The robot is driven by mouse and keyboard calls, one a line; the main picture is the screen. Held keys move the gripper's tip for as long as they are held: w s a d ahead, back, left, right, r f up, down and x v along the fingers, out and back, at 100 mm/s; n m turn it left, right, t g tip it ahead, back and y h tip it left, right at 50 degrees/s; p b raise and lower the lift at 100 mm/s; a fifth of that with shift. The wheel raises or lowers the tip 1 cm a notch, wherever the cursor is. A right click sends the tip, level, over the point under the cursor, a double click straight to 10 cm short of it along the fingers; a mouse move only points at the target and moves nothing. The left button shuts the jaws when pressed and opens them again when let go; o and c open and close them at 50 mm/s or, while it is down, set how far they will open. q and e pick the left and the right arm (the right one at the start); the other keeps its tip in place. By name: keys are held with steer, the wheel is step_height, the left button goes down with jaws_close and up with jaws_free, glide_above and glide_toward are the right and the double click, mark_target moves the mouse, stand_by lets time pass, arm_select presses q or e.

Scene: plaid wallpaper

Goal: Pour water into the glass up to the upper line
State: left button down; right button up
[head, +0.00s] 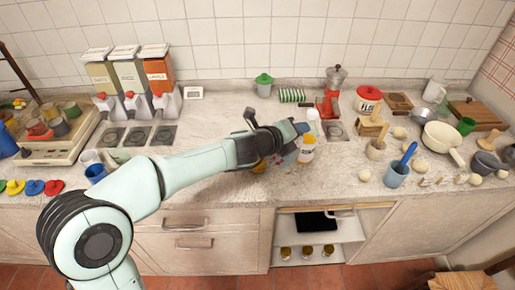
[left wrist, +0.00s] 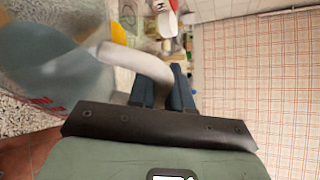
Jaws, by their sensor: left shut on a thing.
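My left gripper (head: 300,129) reaches in from the left over the middle of the counter. In the left wrist view its dark blue fingers (left wrist: 166,92) are shut on the pale curved handle (left wrist: 122,56) of a clear, bluish jug (left wrist: 55,70). The jug fills the left of that view. In the head view the jug is mostly hidden by my gripper, and a bluish clear patch shows below it. Red marks show through or on the clear wall; I cannot tell which. I cannot make out the glass, its lines or a water level. My right gripper is out of view.
Dispensers (head: 128,75) stand back left.

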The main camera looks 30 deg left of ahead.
arm_select(q)
steer(key=shift+a+r, duration=0.1)
steer(key=shift+r, duration=0.15)
